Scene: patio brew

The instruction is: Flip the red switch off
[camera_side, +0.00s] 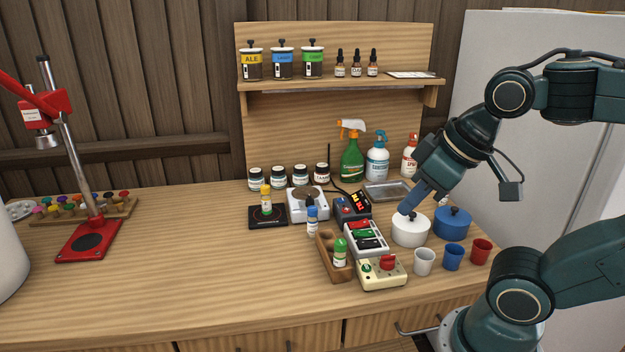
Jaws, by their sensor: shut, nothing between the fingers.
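A white switch box (381,250) stands on the table right of centre, with a row of dark, green and red rockers on its top.
A cream box (382,281) with a red knob and green button stands in front. A wooden tray (328,256) with bottles is left of the switch box. A dark display unit (351,207) stands behind. A blue pot (452,223) and cups (424,262) are right. The table's left middle is clear.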

